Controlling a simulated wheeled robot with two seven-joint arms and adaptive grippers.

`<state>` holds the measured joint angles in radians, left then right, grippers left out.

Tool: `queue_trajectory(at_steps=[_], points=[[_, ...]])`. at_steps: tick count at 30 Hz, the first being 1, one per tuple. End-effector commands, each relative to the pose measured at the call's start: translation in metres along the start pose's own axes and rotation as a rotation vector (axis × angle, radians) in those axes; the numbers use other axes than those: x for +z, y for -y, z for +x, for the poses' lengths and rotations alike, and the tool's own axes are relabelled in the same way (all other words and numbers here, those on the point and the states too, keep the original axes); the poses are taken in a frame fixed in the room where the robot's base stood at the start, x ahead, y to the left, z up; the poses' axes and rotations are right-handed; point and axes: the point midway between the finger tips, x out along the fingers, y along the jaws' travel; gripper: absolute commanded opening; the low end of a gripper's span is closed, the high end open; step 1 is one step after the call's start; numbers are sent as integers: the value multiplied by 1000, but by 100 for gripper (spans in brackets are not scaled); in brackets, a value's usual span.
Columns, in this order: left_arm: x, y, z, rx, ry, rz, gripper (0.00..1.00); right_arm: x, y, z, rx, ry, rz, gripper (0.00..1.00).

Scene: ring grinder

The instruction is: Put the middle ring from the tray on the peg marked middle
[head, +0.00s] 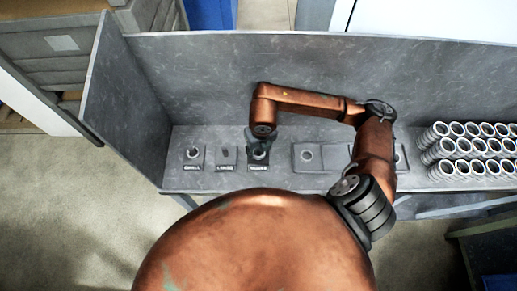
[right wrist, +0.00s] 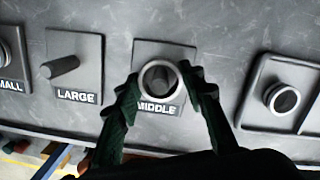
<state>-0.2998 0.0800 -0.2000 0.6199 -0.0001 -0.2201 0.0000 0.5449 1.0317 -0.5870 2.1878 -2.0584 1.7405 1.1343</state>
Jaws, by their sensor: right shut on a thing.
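The middle ring (right wrist: 160,78) is a short grey metal ring, held between the fingers of my right gripper (right wrist: 163,92). It is right over the plate marked MIDDLE (right wrist: 178,54); whether it is around the peg or above it I cannot tell, as the peg is hidden. In the head view my right gripper (head: 259,143) is at this plate, the rightmost of the three. The tray (head: 305,171) is to the right, partly behind my right arm. Another ring (right wrist: 282,98) sits in a tray compartment. My left gripper is out of view.
The LARGE peg (right wrist: 62,67) stands bare left of the middle plate. The SMALL plate (head: 193,162) has a ring on it. Several stacked metal tubes (head: 455,155) are at the right of the bench. A grey back wall (head: 210,80) and left side panel (head: 120,95) enclose the bench.

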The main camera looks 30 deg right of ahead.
Motion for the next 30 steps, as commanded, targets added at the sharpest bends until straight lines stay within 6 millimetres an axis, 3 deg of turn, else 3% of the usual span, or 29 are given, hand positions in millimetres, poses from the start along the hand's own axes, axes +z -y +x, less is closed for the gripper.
queue_trajectory(at_steps=[22, 23, 26, 30], points=[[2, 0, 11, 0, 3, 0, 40, -1, 0, 12, 0, 1, 0, 10], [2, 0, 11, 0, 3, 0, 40, -1, 0, 12, 0, 1, 0, 37], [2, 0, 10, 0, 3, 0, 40, -1, 0, 11, 0, 1, 0, 44], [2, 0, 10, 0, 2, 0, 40, -1, 0, 11, 0, 1, 0, 44]])
